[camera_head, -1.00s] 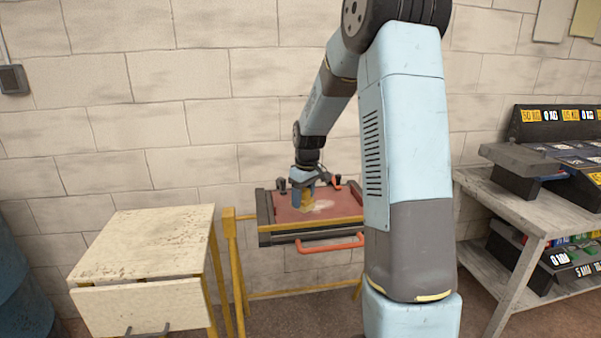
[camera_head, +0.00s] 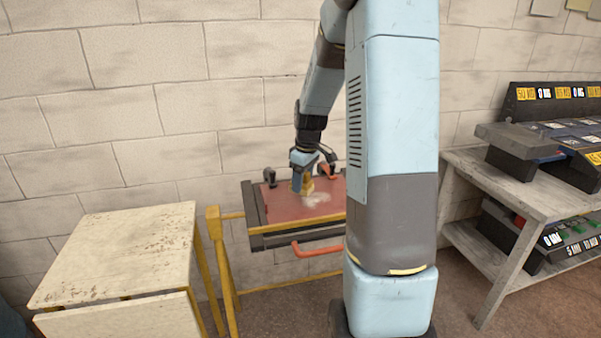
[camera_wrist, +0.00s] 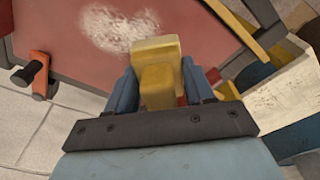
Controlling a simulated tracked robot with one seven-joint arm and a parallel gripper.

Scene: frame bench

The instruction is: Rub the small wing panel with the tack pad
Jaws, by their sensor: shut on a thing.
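The small wing panel (camera_head: 283,203) is a red, flat panel clamped in a dark and yellow frame on a yellow stand. A pale dusty patch (camera_head: 318,200) lies on its surface, and the patch also shows in the wrist view (camera_wrist: 118,27). My gripper (camera_head: 302,186) is over the panel, just left of the patch in the head view. It is shut on a yellow block, the tack pad (camera_wrist: 157,62), held between blue fingers. The pad is low over the panel; I cannot tell whether it touches.
A worn cream table (camera_head: 120,245) stands left of the frame. A grey bench (camera_head: 500,190) with dark labelled trays stands right. An orange-handled clamp (camera_wrist: 38,75) sits at the panel's edge. My arm hides the panel's right end.

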